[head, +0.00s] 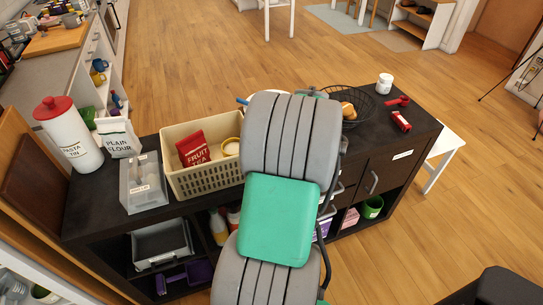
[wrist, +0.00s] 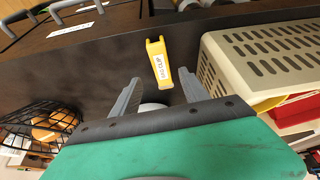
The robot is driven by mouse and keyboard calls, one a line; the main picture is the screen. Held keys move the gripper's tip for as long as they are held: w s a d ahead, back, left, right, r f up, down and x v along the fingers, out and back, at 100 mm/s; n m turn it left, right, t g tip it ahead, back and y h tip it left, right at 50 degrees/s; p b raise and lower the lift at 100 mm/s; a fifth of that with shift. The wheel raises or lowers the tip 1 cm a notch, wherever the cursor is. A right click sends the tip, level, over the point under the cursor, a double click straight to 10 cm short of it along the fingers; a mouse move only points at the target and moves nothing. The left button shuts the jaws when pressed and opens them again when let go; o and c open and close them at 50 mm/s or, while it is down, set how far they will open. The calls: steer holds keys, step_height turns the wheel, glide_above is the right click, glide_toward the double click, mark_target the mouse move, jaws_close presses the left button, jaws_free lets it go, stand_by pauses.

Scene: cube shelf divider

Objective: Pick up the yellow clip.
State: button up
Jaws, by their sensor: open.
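The yellow clip (wrist: 159,62) lies on the dark shelf top in the wrist view, with a white label along it. My gripper (wrist: 158,89) is open in the wrist view, its two grey fingers apart. The clip lies ahead of the gap between the fingers, its lower end close to the fingertips' level. Nothing shows between the fingers except part of a pale round thing (wrist: 152,108) near the palm. In the head view my own arm covers the clip and the gripper.
A beige basket (wrist: 255,60) stands close right of the clip in the wrist view, and in the head view (head: 205,185) it holds a red fruit tea packet (head: 193,150). A black wire basket (wrist: 38,128) with bread stands at the left. Dark shelf top left of the clip is bare.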

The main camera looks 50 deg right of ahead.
steer(key=x, duration=0.5)
steer(key=shift+w+f+p, duration=0.2)
steer(key=shift+w+p, duration=0.1)
steer(key=shift+p, duration=0.05)
steer(key=shift+c, duration=0.3)
jaws_close()
